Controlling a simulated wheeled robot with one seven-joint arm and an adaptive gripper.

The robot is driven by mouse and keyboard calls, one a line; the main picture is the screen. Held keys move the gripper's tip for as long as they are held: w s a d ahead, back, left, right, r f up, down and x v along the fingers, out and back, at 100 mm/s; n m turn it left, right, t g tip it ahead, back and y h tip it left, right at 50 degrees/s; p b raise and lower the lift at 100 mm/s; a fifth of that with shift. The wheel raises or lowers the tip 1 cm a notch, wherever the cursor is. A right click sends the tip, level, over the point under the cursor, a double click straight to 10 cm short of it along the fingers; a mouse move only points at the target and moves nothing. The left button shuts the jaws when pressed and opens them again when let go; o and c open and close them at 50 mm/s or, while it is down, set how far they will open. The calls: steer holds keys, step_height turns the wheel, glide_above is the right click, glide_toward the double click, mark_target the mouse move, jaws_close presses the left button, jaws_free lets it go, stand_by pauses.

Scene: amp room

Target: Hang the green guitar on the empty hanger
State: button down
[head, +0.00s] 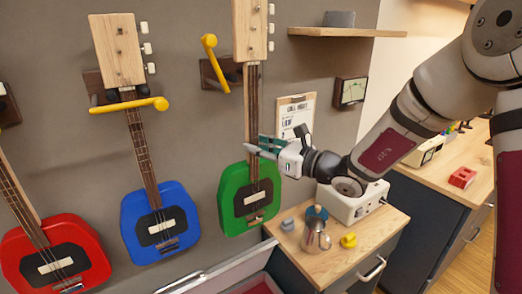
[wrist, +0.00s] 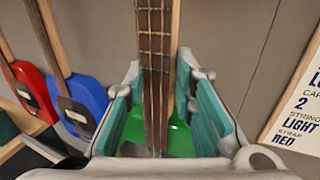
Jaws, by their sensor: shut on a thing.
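The green guitar (head: 238,205) is upright in front of the wall, with its wooden headstock (head: 250,32) at the top. My gripper (head: 262,146) is shut on its neck, above the body. In the wrist view the neck (wrist: 153,60) runs between the teal finger pads, and part of the green body (wrist: 178,138) shows behind. The empty hanger (head: 209,55), a wooden plate with yellow padded prongs, is on the wall left of the neck. The neck covers its right part, so its other prong is hidden. I cannot tell whether guitar and hanger touch.
A blue guitar (head: 158,225) hangs left on its own hanger (head: 130,105), and a red guitar (head: 55,258) is further left. A cabinet (head: 375,232) below right bears a moka pot (head: 316,232), a yellow item and a white box (head: 350,205). A shelf (head: 350,32) is upper right.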

steer(key=w+a+b, duration=0.2)
steer(key=w+a, duration=0.1)
steer(key=w, duration=0.2)
steer(key=shift+a, duration=0.2)
stand_by(0.6)
steer(key=shift+r, duration=0.15)
stand_by(0.6)
steer(key=shift+f, duration=1.35)
stand_by(1.7)
stand_by(0.3)
steer(key=c, duration=1.3)
jaws_free()
steer(key=v, duration=1.2)
steer(key=shift+f, duration=0.1)
